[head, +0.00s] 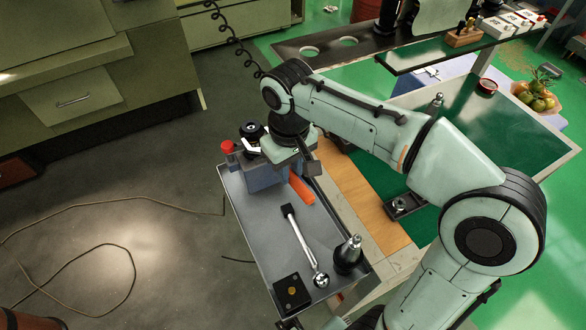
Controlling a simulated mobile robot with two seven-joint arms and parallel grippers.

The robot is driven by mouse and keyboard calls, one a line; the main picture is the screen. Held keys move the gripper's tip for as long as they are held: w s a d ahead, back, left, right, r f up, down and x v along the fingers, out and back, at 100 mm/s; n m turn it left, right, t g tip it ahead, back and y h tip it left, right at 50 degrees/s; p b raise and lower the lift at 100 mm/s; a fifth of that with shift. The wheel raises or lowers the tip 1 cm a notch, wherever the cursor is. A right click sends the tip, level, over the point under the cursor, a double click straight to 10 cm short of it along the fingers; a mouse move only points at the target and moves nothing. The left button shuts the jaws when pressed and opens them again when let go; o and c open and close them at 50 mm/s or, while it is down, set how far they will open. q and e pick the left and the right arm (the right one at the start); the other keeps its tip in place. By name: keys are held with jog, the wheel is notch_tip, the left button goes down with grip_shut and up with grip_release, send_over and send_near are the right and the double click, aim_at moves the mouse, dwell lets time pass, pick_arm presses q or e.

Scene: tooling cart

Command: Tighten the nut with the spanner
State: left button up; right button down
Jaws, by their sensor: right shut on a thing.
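My right gripper (307,165) is over the far part of the grey cart tray, pointing down beside the blue-grey fixture block (264,178). It is shut on what looks like the spanner, whose orange handle (302,190) sticks out below the gripper. The grip and the spanner's head are mostly hidden by my wrist. A dark, round-topped part (251,130), apparently the holder with the nut, stands upright at the block. I cannot tell whether the spanner touches the nut. My left gripper is not in view.
On the cart tray (246,222) lie a silver ratchet-like tool (300,237), an upright black tool holder (348,255) and a black box (292,292). A red-capped item (228,149) stands by the block. A green-topped table (500,125) is at right. The tray's left side is clear.

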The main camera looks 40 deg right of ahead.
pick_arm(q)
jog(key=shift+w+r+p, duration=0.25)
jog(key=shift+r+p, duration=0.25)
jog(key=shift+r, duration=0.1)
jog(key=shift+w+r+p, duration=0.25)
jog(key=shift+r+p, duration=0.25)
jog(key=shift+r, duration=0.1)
pick_arm(e)
jog(key=shift+w+d, duration=0.1)
jog(key=shift+w, duration=1.5)
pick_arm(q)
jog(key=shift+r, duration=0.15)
pick_arm(e)
jog(key=shift+w+a+m, duration=0.15)
jog(key=shift+a+m, duration=0.45)
jog(key=shift+a, duration=0.05)
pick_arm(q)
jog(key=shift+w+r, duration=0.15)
pick_arm(e)
jog(key=shift+w+a+m, duration=0.15)
jog(key=shift+a+m, duration=0.35)
jog(key=shift+a, duration=0.1)
pick_arm(q)
jog(key=shift+p, duration=0.3)
pick_arm(e)
jog(key=shift+a, duration=0.1)
